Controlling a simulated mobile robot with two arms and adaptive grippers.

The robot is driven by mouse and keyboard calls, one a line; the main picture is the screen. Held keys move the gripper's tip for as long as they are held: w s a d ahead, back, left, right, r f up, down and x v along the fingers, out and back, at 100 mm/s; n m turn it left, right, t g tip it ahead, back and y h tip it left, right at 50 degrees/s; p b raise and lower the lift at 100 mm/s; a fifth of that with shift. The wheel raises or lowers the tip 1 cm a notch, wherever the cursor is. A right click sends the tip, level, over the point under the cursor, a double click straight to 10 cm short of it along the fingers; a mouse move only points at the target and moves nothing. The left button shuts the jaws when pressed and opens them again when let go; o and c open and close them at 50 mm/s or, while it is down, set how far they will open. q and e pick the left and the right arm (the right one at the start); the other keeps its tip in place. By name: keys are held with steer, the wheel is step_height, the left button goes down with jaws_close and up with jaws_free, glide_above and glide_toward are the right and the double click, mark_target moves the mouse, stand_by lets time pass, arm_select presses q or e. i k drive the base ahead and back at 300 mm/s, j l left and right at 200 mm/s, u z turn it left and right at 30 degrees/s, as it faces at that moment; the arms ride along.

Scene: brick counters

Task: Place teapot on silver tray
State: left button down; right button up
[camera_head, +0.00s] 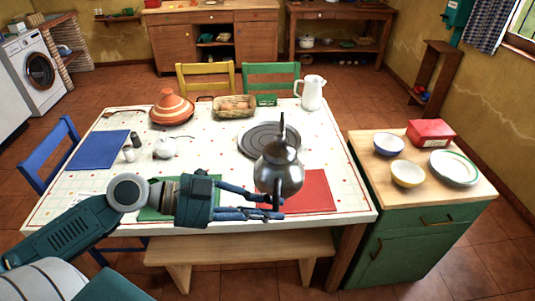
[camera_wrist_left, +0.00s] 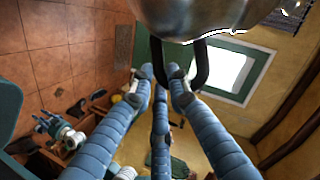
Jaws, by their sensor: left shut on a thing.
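The shiny metal teapot (camera_head: 280,172) is held up in front of the table's middle in the head view. My left gripper (camera_head: 276,205) is shut on its dark handle, on the side nearest me. In the left wrist view the teapot's body (camera_wrist_left: 215,15) fills the top edge, and the handle (camera_wrist_left: 203,65) lies between the blue fingers of my left gripper (camera_wrist_left: 163,78). The round grey tray (camera_head: 250,142) lies on the table behind the teapot, which hides part of it. My right gripper is not in view.
On the white table (camera_head: 215,150) stand a tagine (camera_head: 171,108), a basket (camera_head: 234,106), a white pitcher (camera_head: 312,93) and a small white pot (camera_head: 165,149). A red mat (camera_head: 312,190) lies beneath the teapot in view. A green cabinet (camera_head: 415,235) with bowls stands right.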

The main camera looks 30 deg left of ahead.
mark_target(270, 140)
steer(key=i+j+z, duration=0.1)
steer(key=i+j, duration=0.9)
steer(key=j, duration=0.1)
